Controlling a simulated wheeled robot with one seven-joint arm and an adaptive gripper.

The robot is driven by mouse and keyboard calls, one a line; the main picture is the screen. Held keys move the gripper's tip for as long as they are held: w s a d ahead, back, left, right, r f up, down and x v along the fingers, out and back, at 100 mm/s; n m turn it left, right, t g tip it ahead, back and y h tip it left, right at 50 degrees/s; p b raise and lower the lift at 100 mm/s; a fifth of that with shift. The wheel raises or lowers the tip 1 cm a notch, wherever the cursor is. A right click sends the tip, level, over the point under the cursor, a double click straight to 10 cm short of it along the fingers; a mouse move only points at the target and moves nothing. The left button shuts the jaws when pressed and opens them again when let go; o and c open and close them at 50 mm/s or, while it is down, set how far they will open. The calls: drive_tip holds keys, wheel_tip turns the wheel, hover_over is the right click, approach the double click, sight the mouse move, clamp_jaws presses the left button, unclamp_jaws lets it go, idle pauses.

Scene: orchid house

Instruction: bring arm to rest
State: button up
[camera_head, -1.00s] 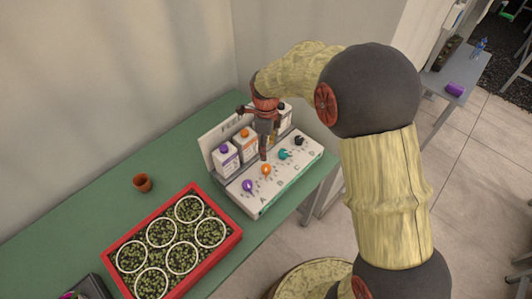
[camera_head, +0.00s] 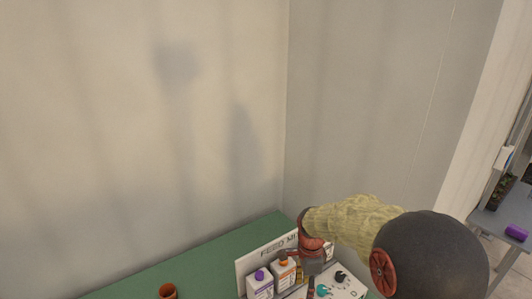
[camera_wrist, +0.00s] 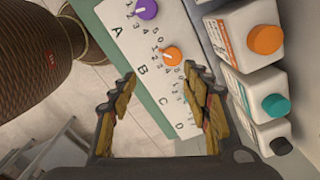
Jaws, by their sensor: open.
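My gripper (camera_wrist: 163,98) is open and empty in the wrist view, its two fingers spread above the lettered white feed panel (camera_wrist: 118,40). The panel shows a purple knob (camera_wrist: 146,9) and an orange knob (camera_wrist: 171,56); other knobs are hidden behind the fingers. In the head view my gripper (camera_head: 312,268) is low in the picture, over the feed station, with its fingertips mostly out of clear sight. My arm reaches in from the lower right.
Bottles with purple (camera_head: 260,275), orange and other caps stand along the back of the panel on the green bench (camera_head: 190,262). A small terracotta pot (camera_head: 168,291) is at the bottom edge. Pale walls rise behind. A grey side table (camera_head: 502,225) is at right.

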drive_tip(key=s+d+r+n+t+b, duration=0.1)
drive_tip(key=s+d+r+n+t, duration=0.2)
drive_tip(key=s+r+n, duration=0.5)
drive_tip(key=s+d+r+n+t+b, duration=0.2)
drive_tip(key=s+r+n, duration=0.6)
drive_tip(key=s, duration=0.8)
wheel_tip(320, 180, up, 3)
drive_tip(key=shift+s+d+r+n+t+b, duration=0.2)
drive_tip(key=shift+s+d+n+t+b, duration=0.1)
drive_tip(key=shift+d+t, duration=0.25)
drive_tip(key=shift+r, duration=0.1)
